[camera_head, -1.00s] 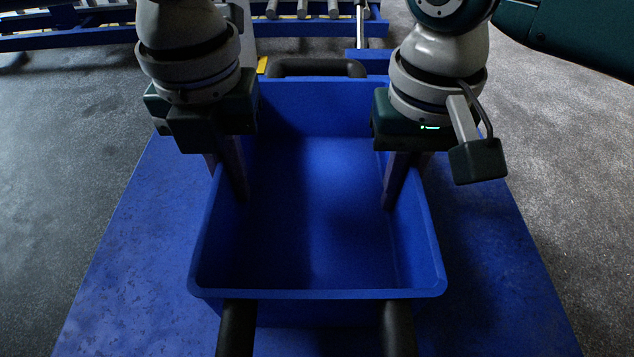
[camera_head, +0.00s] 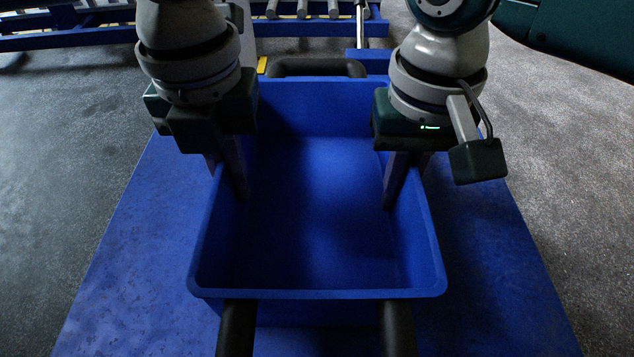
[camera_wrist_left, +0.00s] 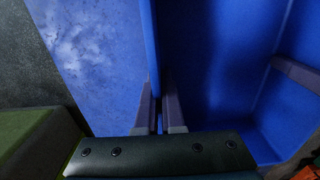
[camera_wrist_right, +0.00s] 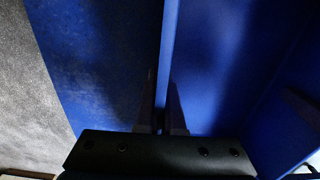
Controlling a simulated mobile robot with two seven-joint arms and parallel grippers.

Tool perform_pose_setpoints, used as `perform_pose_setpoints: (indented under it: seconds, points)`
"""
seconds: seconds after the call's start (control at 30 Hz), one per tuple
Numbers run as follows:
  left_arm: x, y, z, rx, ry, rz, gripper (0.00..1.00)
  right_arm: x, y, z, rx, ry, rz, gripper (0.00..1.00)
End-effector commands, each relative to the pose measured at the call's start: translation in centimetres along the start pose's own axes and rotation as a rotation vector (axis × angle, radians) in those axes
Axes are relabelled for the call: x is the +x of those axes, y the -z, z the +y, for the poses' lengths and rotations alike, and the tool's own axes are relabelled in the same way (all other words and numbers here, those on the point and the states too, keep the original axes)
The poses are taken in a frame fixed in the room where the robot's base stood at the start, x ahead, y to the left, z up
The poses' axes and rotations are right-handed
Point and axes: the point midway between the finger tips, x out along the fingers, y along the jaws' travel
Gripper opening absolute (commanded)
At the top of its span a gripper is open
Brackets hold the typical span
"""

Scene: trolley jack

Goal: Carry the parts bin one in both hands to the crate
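The parts bin (camera_head: 317,293) is a deep, open blue box, empty inside. It stands on a blue flat surface (camera_head: 120,260). My left gripper (camera_head: 228,180) is at its left wall, one finger inside and one outside. The left wrist view shows the fingers (camera_wrist_left: 160,88) close against both sides of that wall. My right gripper (camera_head: 403,182) straddles the right wall the same way; the right wrist view shows its fingers (camera_wrist_right: 161,88) pressed at the wall. I cannot make out a crate for certain in any view.
A dark padded bar (camera_head: 318,68) lies behind the bin, and two dark bars (camera_head: 237,328) (camera_head: 397,328) stick out in front. A blue roller frame (camera_head: 330,25) stands at the back. Grey floor (camera_head: 60,130) is free on the left and right.

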Motion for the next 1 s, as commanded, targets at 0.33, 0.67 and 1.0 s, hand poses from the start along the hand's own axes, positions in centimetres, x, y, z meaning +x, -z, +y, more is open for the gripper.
perform_pose_setpoints:
  seconds: [0.33,0.67,1.0]
  points:
    - [0.0,0.0,0.1,-0.001,-0.001,0.0,0.0,0.0,0.0,0.0,0.0,0.0,0.0,0.0]
    - [-1.0,-0.1,0.0,-0.001,0.0,-0.002,0.0,-1.0,0.1,0.0,0.0,0.0,0.002,0.0]
    - [-4.5,-0.1,0.0,-0.001,0.0,-0.001,0.0,-4.5,0.1,0.0,0.0,0.0,0.001,0.0]
